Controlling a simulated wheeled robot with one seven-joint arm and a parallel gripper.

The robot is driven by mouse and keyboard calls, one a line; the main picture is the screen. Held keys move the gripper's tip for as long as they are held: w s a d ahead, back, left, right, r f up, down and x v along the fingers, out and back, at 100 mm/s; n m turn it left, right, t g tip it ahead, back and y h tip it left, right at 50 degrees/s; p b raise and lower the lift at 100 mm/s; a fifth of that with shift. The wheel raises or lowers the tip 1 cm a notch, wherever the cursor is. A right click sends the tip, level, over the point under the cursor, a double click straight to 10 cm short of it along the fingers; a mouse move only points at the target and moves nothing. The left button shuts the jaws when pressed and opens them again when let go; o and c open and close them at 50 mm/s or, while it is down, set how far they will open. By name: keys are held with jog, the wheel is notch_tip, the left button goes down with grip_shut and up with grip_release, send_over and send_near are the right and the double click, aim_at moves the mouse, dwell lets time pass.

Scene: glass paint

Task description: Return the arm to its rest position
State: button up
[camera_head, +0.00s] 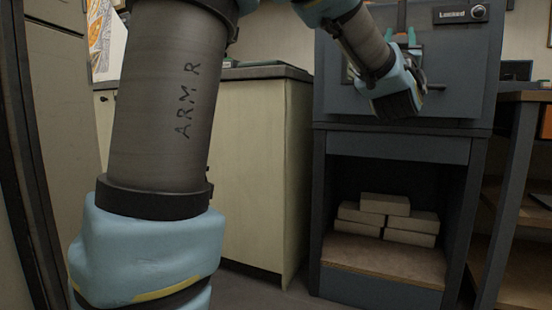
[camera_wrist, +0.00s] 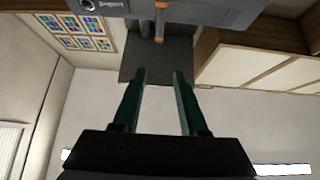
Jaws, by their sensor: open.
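My arm crosses the left of the head view and comes back in at the top, ending at the front of a dark grey kiln (camera_head: 345,95). My gripper (camera_head: 406,38) is in front of the kiln's upper part, with its green fingers pointing up in the picture. In the wrist view my gripper (camera_wrist: 159,74) is open, its two green fingers apart with nothing between them. A bar handle with an orange part (camera_wrist: 160,22) shows beyond the fingertips. Whether the fingers touch the kiln is unclear.
The kiln's stand has an open bay with several pale bricks (camera_head: 385,204) on a board. A cream cabinet (camera_head: 255,170) stands left of it, and a wooden shelf unit (camera_head: 515,235) stands right. Coloured glass panels (camera_wrist: 75,30) hang on a wall. Floor shows between cabinet and stand.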

jog(key=w+a+f+g+y+p, duration=0.15)
jog(key=a+f+g, duration=0.3)
jog(key=f, duration=0.45)
jog(key=w+a+f+g+y, duration=0.3)
jog(key=a+f, duration=0.2)
jog(key=f, duration=0.4)
jog(key=w+a+f+g+y+p, duration=0.1)
jog(key=w+a+f+g+y, duration=0.15)
jog(key=a+f, duration=0.45)
jog(key=s+a+f+n+g+y+p, duration=0.1)
jog(key=s+a+f+g, duration=0.25)
jog(key=f, duration=0.35)
jog(key=s+a+f+n+g+y+p, duration=0.1)
jog(key=s+a+f+g, duration=0.25)
jog(key=a+f, duration=0.2)
jog(key=s+a+f+n+g+y, duration=0.1)
jog(key=s+a+f+g, duration=0.15)
jog(key=s+a, duration=0.35)
jog(key=s+a+f+n+g+y, duration=0.1)
jog(key=s+a+f+g, duration=0.2)
jog(key=s, duration=0.5)
notch_tip(320, 180, up, 37)
jog(key=w+p, duration=0.1)
jog(key=p, duration=3.7)
jog(key=shift+d+t, duration=0.2)
jog(key=shift+t, duration=0.25)
